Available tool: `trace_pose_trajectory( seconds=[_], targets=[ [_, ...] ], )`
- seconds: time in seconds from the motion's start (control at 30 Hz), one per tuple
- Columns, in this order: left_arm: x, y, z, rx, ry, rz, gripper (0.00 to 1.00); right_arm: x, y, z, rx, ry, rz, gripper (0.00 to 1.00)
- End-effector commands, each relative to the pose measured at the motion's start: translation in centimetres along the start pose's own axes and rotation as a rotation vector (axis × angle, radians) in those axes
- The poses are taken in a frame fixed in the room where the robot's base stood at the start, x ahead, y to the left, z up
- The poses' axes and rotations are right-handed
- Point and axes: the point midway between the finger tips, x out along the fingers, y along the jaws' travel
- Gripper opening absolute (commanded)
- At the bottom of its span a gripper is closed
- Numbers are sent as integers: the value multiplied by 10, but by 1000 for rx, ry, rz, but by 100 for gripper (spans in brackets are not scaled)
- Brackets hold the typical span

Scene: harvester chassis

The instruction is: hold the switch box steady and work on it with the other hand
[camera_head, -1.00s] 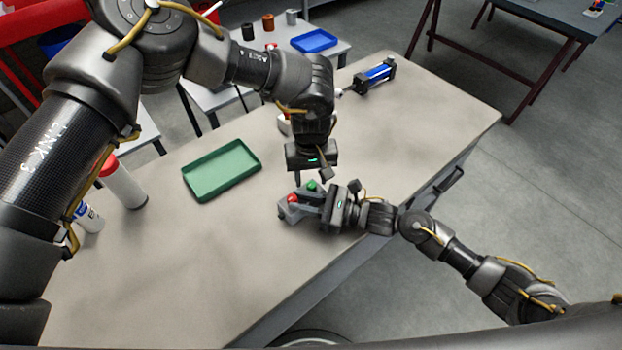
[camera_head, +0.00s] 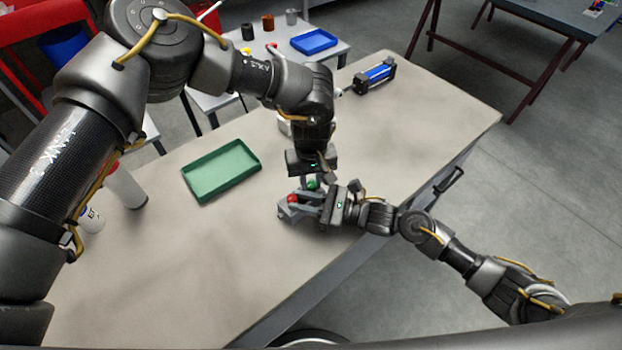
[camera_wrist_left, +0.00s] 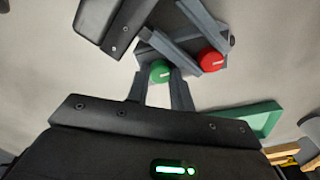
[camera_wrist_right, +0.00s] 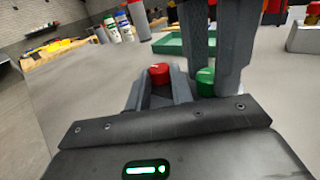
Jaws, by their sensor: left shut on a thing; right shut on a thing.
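The grey switch box (camera_head: 286,211) sits on the near side of the beige table, with a red knob (camera_head: 292,198) and a green knob (camera_head: 311,184) on top. My right gripper (camera_head: 318,208) comes from the right and is shut on the box body, low beside the knobs. My left gripper (camera_head: 314,179) points down from above, its fingers shut around the green knob, as the left wrist view shows (camera_wrist_left: 160,72). The red knob is free of both grippers, clear in the right wrist view (camera_wrist_right: 159,73). The fingers hide part of the box.
A green tray (camera_head: 188,182) lies left of the box. A blue and black cylinder part (camera_head: 374,76) lies at the table's far end. A white bottle (camera_head: 91,220) and a taller cylinder (camera_head: 125,186) stand at the left edge. The table's front left is clear.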

Motion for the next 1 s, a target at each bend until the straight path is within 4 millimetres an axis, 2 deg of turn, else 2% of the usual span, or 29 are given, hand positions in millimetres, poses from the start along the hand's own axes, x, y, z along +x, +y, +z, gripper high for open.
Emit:
trace_pose_trajectory(
  seconds=[0.2,0.5,0.53,0.67,1.0],
  targets=[
    [0,0,0,-184,-1,0,0,0,-1,0,-1,1,-2,0],
    [0,0,0,-199,-1,0,0,0,-1,0,0,1,-2,0],
    [0,0,0,-198,-1,0,27,0,-1,0,0,1,-2,0],
    [0,0,0,-198,-1,0,44,0,-1,0,0,1,-2,0],
    [0,-1,0,-173,-1,-2,45,0,-1,0,-1,1,-3,0]
  ],
)
